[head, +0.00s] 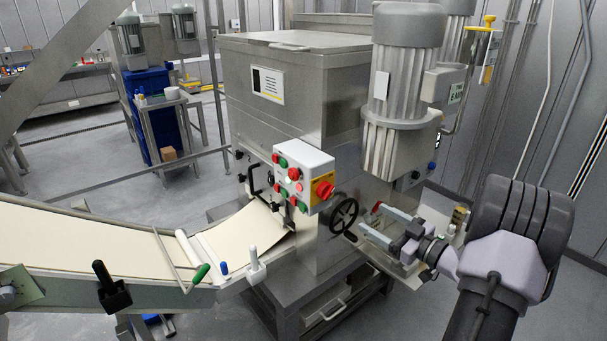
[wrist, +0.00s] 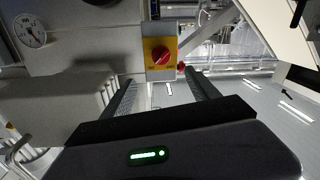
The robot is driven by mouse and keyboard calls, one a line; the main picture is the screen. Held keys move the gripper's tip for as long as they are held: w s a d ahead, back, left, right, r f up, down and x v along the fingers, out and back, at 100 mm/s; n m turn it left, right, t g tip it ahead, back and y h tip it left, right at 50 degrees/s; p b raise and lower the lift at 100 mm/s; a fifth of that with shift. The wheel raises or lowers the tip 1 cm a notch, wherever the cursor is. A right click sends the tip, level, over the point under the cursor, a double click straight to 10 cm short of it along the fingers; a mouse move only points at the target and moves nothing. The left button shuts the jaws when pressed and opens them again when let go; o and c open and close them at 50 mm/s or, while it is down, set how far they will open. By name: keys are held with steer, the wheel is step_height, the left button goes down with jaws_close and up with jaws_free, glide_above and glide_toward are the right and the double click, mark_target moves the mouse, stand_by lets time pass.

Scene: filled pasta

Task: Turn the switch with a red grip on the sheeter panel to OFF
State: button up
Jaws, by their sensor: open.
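The red-grip switch (head: 324,190) sits on a yellow plate on the side face of the sheeter panel (head: 303,165). In the wrist view the red grip (wrist: 161,56) shows on its yellow plate, above and between my finger tips. My gripper (head: 368,219) is open and empty, to the right of the panel and lower, beside the black handwheel. In the wrist view its two fingers (wrist: 160,85) point toward the switch plate with a gap between them, apart from the grip. I cannot read the switch's position marks.
A black handwheel (head: 343,216) stands out from the machine below the panel. A large grey motor (head: 396,80) rises at the right. The conveyor belt (head: 100,240) runs to the lower left. A round gauge (wrist: 30,30) shows in the wrist view.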

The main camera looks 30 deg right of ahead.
mark_target(331, 194)
steer(key=w+b, duration=0.1)
steer(key=w, duration=0.4)
steer(key=w+a+b, duration=0.1)
steer(key=w, duration=0.4)
steer(key=w+a+b, duration=0.1)
steer(key=w, duration=0.4)
steer(key=shift+w+a+b, duration=0.15)
steer(key=shift+a+b, duration=0.1)
steer(key=shift+b, duration=0.05)
steer(key=shift+w, duration=0.55)
steer(key=shift+c, duration=0.4)
steer(key=c, duration=1.3)
